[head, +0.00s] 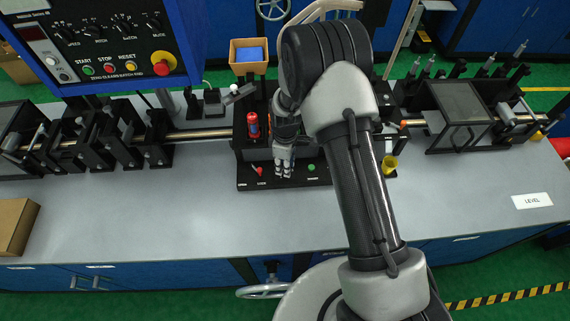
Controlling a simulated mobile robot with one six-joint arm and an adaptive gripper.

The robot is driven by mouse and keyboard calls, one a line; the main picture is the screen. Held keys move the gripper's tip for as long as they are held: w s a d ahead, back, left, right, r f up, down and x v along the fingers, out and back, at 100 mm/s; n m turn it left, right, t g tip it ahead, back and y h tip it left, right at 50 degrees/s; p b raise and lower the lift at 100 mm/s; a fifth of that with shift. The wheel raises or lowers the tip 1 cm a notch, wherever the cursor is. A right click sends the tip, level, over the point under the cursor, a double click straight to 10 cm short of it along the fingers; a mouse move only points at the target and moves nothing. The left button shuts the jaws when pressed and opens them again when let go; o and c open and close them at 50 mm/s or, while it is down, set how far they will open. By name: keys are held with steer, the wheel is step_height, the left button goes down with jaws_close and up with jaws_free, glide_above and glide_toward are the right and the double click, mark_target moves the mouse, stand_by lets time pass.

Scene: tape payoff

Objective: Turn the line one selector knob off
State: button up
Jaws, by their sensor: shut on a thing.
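My gripper (283,173) points down onto the front strip of a black control panel (292,182) in the middle of the bench. Its fingers are shut on a small control in the row there, seemingly the selector knob. The fingers hide this control, so its turn angle cannot be told. A small red control (258,171) stands just left of the fingers, and a green button (311,168) stands to their right. The small labels on the strip are too small to read.
A yellow cup-like part (389,164) is to the right. A hanging console (105,45) with knobs and buttons is at upper left.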

steer(key=shift+m, duration=0.3)
steer(key=m+b, duration=0.1)
steer(key=m, duration=0.3)
steer(key=shift+m+b, duration=0.35)
steer(key=shift+m, duration=0.05)
steer(key=m+b, duration=0.1)
steer(key=m, duration=0.5)
steer(key=shift+m, duration=0.3)
steer(key=o, duration=0.8)
step_height(320, 180, up, 12)
steer(key=shift+d, duration=0.1)
stand_by(0.4)
